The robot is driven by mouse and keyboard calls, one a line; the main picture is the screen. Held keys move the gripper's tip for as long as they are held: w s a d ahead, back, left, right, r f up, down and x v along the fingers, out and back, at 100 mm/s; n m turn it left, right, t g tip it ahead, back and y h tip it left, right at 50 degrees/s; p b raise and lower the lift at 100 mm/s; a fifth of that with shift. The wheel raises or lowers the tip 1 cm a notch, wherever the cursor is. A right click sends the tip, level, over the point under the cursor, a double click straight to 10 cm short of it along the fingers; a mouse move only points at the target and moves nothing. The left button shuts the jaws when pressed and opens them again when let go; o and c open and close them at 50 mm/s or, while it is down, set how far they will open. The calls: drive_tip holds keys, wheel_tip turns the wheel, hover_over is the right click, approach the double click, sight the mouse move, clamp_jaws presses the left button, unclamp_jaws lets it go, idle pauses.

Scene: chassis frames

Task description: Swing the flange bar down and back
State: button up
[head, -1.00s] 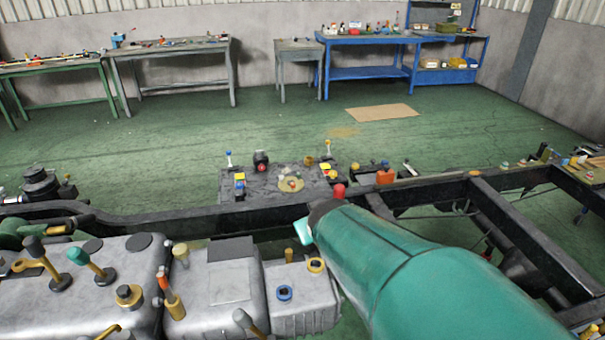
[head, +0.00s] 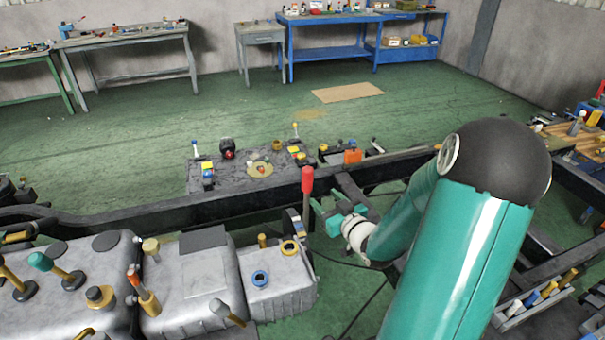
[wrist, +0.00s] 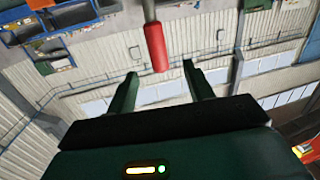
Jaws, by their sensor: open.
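A bar with a red grip (head: 307,180) stands upright near the middle of the head view, beside the dark chassis rail; I take it as the flange bar. Its grip also shows in the wrist view (wrist: 156,47), at top centre, with a grey shaft above it in the picture. My gripper (head: 318,214) is close to the bar on its right, with green fingers pointing left. In the wrist view my gripper (wrist: 160,74) is open and empty. The red grip lies just ahead of the gap between the fingertips. The bar's lower end is partly hidden.
A grey casing (head: 190,290) with several knobs and levers fills the lower left. A dark plate (head: 230,177) with small fittings lies beyond the rail (head: 130,215). A tray of tools (head: 535,300) is at lower right. Open green floor lies behind, before the benches.

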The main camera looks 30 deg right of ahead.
sight(305, 174)
drive_tip(key=shift+t, duration=0.4)
drive_tip(key=w, duration=0.4)
drive_tip(key=w+d, duration=0.1)
drive_tip(key=w, duration=0.8)
drive_tip(key=shift+d+r, duration=0.1)
drive_tip(key=shift+d, duration=0.05)
clamp_jaws()
